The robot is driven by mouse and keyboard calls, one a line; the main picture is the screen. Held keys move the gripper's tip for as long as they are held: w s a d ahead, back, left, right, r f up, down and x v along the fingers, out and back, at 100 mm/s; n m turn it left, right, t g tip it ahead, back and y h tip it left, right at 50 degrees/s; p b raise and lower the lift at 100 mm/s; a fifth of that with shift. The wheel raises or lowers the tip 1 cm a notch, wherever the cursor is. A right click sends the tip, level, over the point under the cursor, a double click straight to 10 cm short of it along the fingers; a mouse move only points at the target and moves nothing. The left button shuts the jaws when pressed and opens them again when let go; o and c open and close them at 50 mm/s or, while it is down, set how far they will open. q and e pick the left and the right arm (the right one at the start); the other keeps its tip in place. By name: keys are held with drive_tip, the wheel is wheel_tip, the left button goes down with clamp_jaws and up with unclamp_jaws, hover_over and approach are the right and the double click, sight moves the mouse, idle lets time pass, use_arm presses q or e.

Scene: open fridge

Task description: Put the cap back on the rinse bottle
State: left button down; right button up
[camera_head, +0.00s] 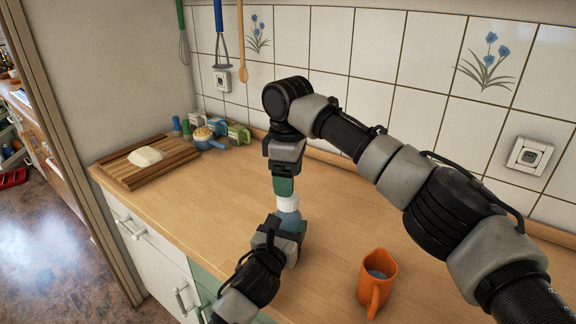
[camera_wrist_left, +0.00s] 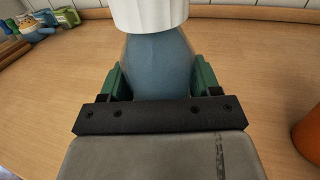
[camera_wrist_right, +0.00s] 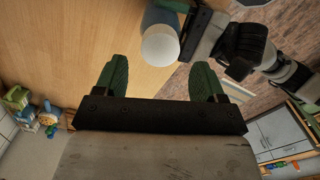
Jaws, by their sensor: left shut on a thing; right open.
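The rinse bottle is blue (camera_head: 291,218) and stands roughly upright above or on the wooden counter. The white cap (camera_head: 287,203) sits on top of it; I cannot tell how firmly it is seated. In the left wrist view the blue bottle body (camera_wrist_left: 158,62) lies between the green fingers, with the white cap (camera_wrist_left: 150,14) above. My left gripper (camera_head: 286,236) is shut on the bottle. My right gripper (camera_head: 284,186) is open just above the cap, pointing down. In the right wrist view the round cap top (camera_wrist_right: 160,45) lies beyond the open, empty fingers (camera_wrist_right: 162,78).
An orange mug (camera_head: 369,290) stands on the counter at the right. The tiled wall (camera_head: 330,50) bounds the counter at the back.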

drive_tip(key=shift+f, duration=2.7)
drive_tip(key=shift+c, duration=0.3)
drive_tip(key=c, duration=0.9)
drive_tip(key=o, duration=1.1)
drive_tip(key=shift+r, duration=0.1)
wheel_tip(320, 180, up, 12)
drive_tip(key=shift+f, duration=0.1)
